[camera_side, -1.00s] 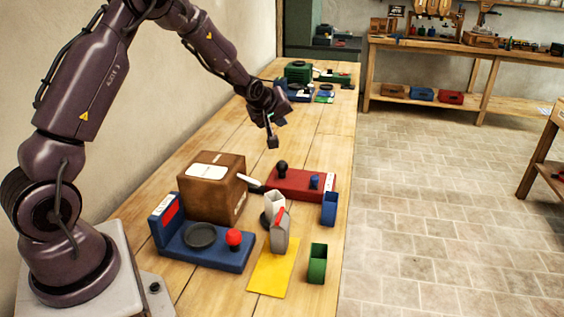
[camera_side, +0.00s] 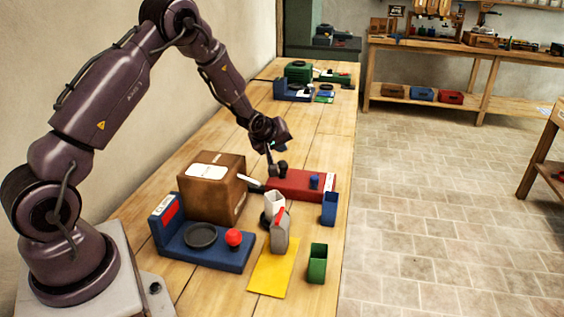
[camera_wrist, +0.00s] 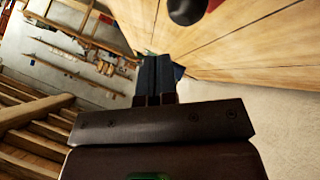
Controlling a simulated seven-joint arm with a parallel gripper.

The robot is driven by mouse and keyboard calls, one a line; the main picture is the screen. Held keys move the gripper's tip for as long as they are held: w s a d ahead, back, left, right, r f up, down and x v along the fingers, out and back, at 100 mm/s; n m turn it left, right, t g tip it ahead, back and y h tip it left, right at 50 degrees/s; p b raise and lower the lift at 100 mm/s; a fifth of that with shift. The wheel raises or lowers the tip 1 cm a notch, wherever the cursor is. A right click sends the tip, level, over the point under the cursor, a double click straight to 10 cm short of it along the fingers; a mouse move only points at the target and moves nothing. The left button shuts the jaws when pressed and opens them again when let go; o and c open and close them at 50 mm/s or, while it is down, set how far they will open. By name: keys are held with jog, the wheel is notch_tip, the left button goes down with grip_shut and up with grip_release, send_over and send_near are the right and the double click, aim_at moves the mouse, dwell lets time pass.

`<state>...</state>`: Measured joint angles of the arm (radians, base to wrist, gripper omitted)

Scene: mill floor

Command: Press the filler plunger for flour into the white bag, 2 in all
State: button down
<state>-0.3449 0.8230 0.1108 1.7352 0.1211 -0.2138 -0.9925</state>
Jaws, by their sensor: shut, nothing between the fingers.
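The white bag (camera_side: 275,201) stands open below and right of the spout, partly hidden by a grey pouch (camera_side: 280,234) with a red top. My gripper (camera_side: 271,171) is shut and empty, pointing down just left of the black knob; contact cannot be told. In the wrist view, its closed fingers (camera_wrist: 155,78) show near the black knob (camera_wrist: 186,9).
A brown box (camera_side: 211,190) stands left of the filler. A blue scale (camera_side: 207,248) with a dark pan and red knob is in front of it.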

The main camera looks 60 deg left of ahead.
aim_at(280, 162)
jog(key=shift+f, duration=0.65)
jog(key=shift+f, duration=0.15)
dwell(1.5)
jog(key=shift+f, duration=0.25)
jog(key=shift+f, duration=1)
dwell(1.1)
jog(key=shift+r, duration=0.15)
jog(key=shift+s+r, duration=0.1)
jog(key=shift+r, duration=1.1)
jog(key=shift+r, duration=2.55)
